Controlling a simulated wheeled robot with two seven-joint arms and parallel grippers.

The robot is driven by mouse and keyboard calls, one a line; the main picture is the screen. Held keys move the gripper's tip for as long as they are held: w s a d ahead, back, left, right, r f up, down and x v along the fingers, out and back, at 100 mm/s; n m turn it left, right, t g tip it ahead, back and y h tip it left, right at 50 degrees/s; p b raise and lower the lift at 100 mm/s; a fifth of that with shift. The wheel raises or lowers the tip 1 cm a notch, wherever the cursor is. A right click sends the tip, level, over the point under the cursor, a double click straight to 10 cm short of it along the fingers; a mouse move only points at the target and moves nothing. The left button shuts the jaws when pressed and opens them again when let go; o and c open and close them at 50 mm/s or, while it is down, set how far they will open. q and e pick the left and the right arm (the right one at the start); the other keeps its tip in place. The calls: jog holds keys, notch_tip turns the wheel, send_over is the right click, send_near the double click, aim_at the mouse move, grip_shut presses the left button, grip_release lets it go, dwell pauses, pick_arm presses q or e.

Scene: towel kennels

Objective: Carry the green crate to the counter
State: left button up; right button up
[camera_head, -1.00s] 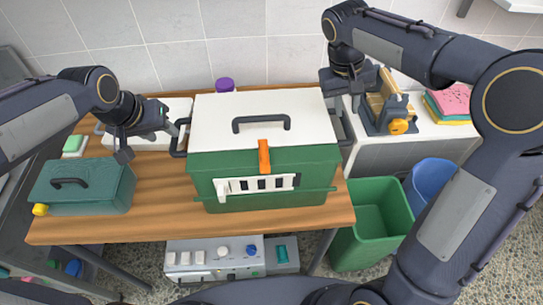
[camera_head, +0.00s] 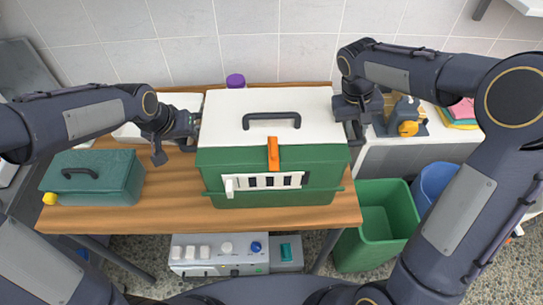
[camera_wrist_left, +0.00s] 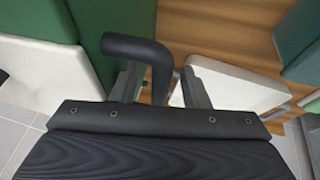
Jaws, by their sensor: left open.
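The green crate (camera_head: 325,178) has a white lid with a dark top handle and an orange latch. It stands upright on the wooden table (camera_head: 175,218). My left gripper (camera_head: 176,146) is at the crate's left side. In the left wrist view, its open fingers (camera_wrist_left: 160,80) stand on either side of the dark side handle (camera_wrist_left: 136,46), not closed on it. My right gripper (camera_head: 354,132) is at the crate's right side and covers the handle there. I cannot tell whether its fingers are closed.
A teal toolbox (camera_head: 110,178) is left of the crate. A purple-topped item (camera_head: 235,81) is behind it. A green bin (camera_head: 383,235) and a blue bin (camera_head: 432,185) stand right of the table. A white-topped surface at right carries folded towels (camera_head: 462,112). A control box (camera_head: 219,254) is below the table.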

pick_arm(q)
jog(key=c, duration=0.7)
pick_arm(e)
grip_shut()
pick_arm(q)
grip_shut()
jog(key=shift+r, duration=0.1)
pick_arm(e)
jog(key=shift+r, duration=0.15)
